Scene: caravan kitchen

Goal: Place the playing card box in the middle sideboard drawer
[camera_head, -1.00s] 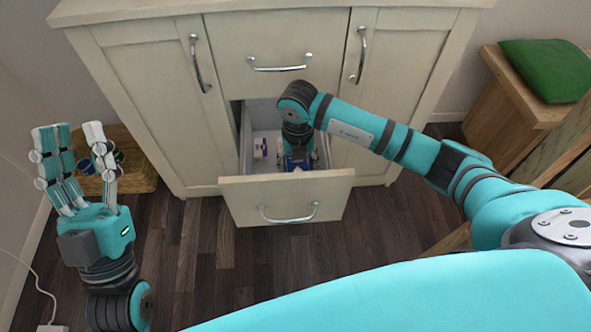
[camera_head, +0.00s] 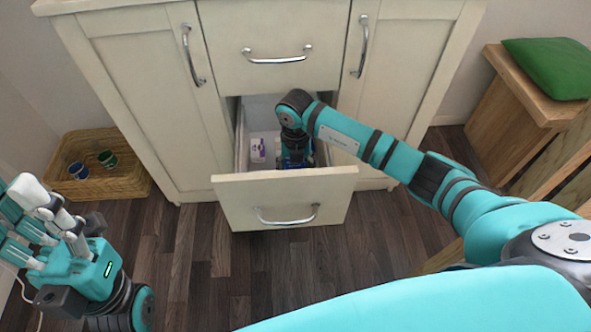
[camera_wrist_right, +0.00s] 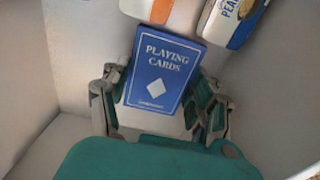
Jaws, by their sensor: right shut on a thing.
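The blue playing card box (camera_wrist_right: 163,72) is between the fingers of my right gripper (camera_wrist_right: 160,95) in the right wrist view, with its printed face showing. My right gripper is shut on it. In the head view, my right gripper (camera_head: 294,160) is down inside the open sideboard drawer (camera_head: 285,200), the one below the closed upper drawer (camera_head: 275,50). The card box is mostly hidden there by my gripper and the drawer front. My left gripper (camera_head: 40,222) is empty, open and away from the sideboard at the lower left.
A small white and purple package (camera_head: 257,150) stands in the drawer, left of my right gripper. A packet (camera_wrist_right: 232,20) and an orange-white item (camera_wrist_right: 150,10) show beyond the card box. A wicker basket (camera_head: 125,182) with cups is on the floor. A wooden bench (camera_head: 530,110) stands right.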

